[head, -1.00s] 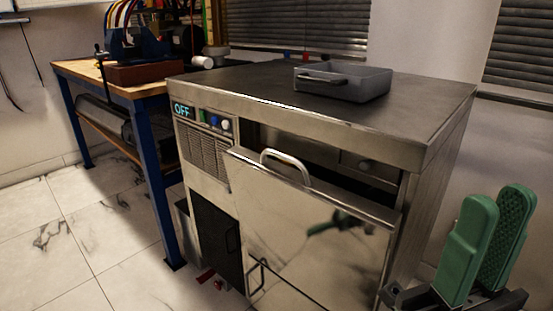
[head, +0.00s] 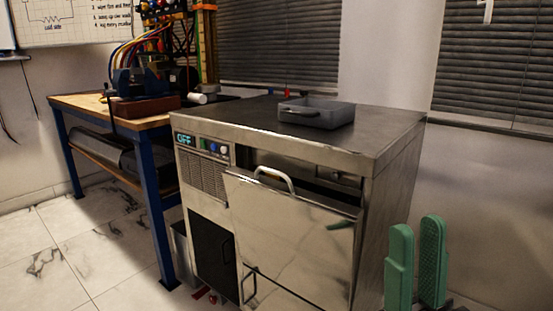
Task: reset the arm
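My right gripper (head: 416,264) is at the lower right of the head view, with two green fingers pointing up. A gap shows between the fingers and nothing is in it. It is apart from the steel cabinet and to the right of it. My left gripper does not show.
A steel cabinet (head: 290,235) with an "OFF" display (head: 185,139) stands in the middle, its front door tilted partly open. A grey tray (head: 318,116) sits on its top. A blue-legged workbench (head: 150,190) stands at the left. Tiled floor (head: 70,255) is clear at the lower left.

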